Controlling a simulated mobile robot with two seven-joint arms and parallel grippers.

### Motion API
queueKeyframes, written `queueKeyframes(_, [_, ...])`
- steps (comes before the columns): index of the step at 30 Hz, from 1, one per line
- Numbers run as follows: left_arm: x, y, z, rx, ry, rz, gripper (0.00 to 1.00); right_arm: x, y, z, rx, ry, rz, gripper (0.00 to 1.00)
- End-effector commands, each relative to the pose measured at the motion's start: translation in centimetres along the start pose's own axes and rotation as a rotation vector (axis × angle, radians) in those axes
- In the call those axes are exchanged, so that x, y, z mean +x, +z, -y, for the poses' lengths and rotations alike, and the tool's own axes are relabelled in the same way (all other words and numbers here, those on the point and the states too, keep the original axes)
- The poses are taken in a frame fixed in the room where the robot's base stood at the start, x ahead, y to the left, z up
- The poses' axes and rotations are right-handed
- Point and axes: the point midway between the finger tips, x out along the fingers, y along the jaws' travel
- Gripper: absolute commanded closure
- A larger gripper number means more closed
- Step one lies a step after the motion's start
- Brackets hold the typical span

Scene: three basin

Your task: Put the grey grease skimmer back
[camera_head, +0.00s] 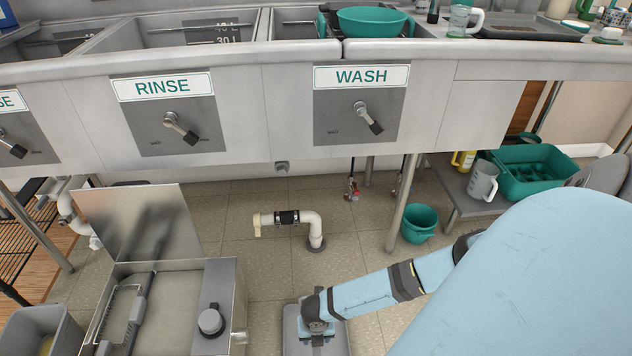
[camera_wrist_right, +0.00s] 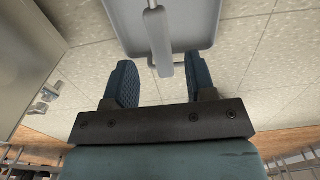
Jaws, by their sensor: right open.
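A grey tool with a slim shaft and a thicker handle (camera_wrist_right: 165,58), which looks like the grease skimmer, shows in the right wrist view. It stands out over a grey shallow tray (camera_wrist_right: 200,25) on the floor; I cannot tell whether the two are one piece. My right gripper (camera_wrist_right: 150,85) is open, and the handle's end lies between or just beyond its two fingers, not clamped. In the head view my right gripper (camera_head: 317,330) points down over the grey tray (camera_head: 291,338) and hides most of the tool. My left gripper is not in view.
An open metal grease trap (camera_head: 238,300) with a raised lid (camera_head: 140,225) stands left of the tray. A white drain pipe (camera_head: 300,217) rises from the floor behind. A green bucket (camera_head: 419,224) stands by a sink leg. The basins (camera_head: 290,75) overhang the area.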

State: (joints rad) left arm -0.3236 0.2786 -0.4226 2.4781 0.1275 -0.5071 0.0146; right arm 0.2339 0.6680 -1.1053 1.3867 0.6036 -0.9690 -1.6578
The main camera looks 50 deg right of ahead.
Motion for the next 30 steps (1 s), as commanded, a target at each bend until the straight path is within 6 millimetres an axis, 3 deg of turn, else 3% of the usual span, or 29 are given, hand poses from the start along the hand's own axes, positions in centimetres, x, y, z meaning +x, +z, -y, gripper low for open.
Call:
queueKeyframes(1, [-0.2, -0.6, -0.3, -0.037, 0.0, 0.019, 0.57, -1.9, 0.0, 0.0, -0.002, 0.001, 0.0, 0.49])
queueKeyframes(3, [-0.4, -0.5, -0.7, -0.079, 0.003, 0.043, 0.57, -3.3, 0.0, 0.0, -0.002, 0.0, 0.0, 0.49])
queueKeyframes(10, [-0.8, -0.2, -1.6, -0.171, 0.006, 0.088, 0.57, -6.4, 0.0, 0.0, -0.001, 0.0, -0.001, 0.49])
queueKeyframes(30, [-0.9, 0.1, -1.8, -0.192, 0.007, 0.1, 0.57, -7.0, 0.0, 0.0, -0.001, 0.0, -0.001, 0.49])
